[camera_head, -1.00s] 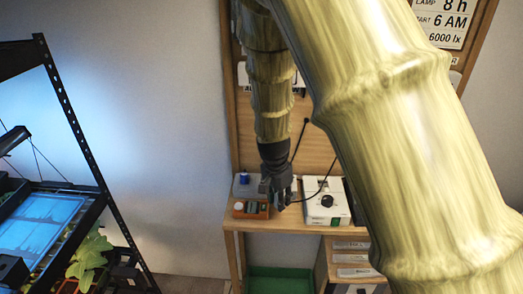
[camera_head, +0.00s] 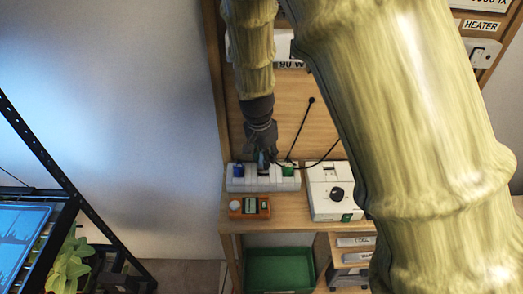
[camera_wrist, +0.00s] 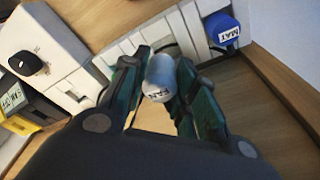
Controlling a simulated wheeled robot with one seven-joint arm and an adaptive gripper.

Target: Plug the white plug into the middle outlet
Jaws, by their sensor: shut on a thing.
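The white plug (camera_wrist: 160,77), labelled FAN, is between the fingers of my gripper (camera_wrist: 156,72) in the wrist view. My gripper is shut on it and also shows in the head view (camera_head: 263,158), over the middle of the white power strip (camera_head: 262,183). The strip also shows in the wrist view (camera_wrist: 187,33), beyond the plug. A blue plug (camera_head: 238,170), labelled MAT in the wrist view (camera_wrist: 223,30), sits at the strip's left end; a green plug (camera_head: 289,171) sits near its right end. The middle outlet is hidden; I cannot tell whether the white plug touches it.
A white box with a black knob (camera_head: 333,202) stands right of the strip. An orange meter (camera_head: 249,208) lies in front of the strip. A wooden back panel (camera_head: 292,116) rises behind, with a black cable near my gripper. A green crate (camera_head: 279,267) is below the shelf.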

